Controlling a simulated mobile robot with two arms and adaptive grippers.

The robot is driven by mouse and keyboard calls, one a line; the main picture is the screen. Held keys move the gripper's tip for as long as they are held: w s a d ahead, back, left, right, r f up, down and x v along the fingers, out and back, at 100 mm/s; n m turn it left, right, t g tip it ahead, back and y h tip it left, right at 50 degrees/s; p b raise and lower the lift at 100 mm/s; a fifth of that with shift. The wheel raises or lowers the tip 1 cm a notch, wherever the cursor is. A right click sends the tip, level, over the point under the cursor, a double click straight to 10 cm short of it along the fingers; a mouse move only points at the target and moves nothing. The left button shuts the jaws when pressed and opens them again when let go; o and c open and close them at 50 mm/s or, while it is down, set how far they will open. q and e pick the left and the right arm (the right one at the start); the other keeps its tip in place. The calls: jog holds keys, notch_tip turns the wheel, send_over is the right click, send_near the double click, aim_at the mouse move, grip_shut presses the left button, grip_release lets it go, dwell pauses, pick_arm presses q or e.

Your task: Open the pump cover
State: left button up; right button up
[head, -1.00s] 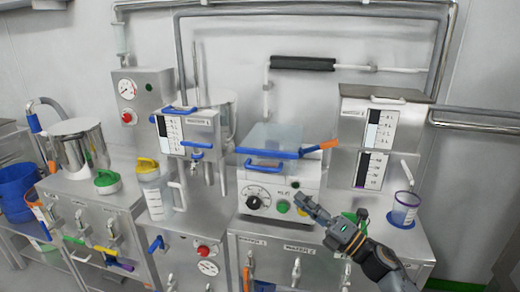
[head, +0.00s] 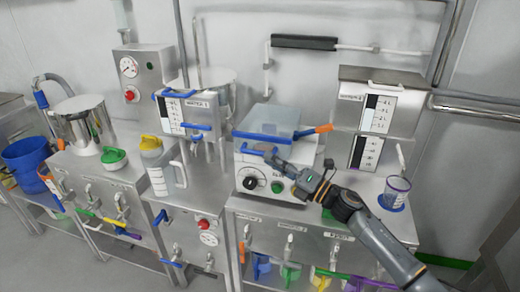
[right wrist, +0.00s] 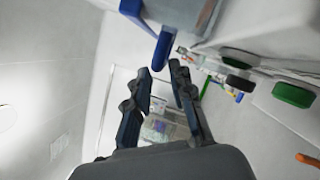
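The pump (head: 281,172) is a white box with a dial and a green button on its front. Its clear, bluish cover (head: 270,120) looks closed on top, with a blue handle (head: 253,151) along its front edge. My right gripper (head: 272,157) is in front of the cover, by the right part of that handle. In the right wrist view my right gripper (right wrist: 160,69) has its fingers apart with nothing between them. The blue handle (right wrist: 163,48) lies just beyond the fingertips, apparently not gripped. My left gripper is not in view.
An orange-ended lever (head: 318,130) sticks out at the cover's right. A clear jug (head: 164,178) stands left. Coloured tools hang along the bench front.

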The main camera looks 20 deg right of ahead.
aim_at(260, 153)
jog(key=shift+p+x, duration=0.35)
jog(key=shift+x, duration=2.05)
grip_shut()
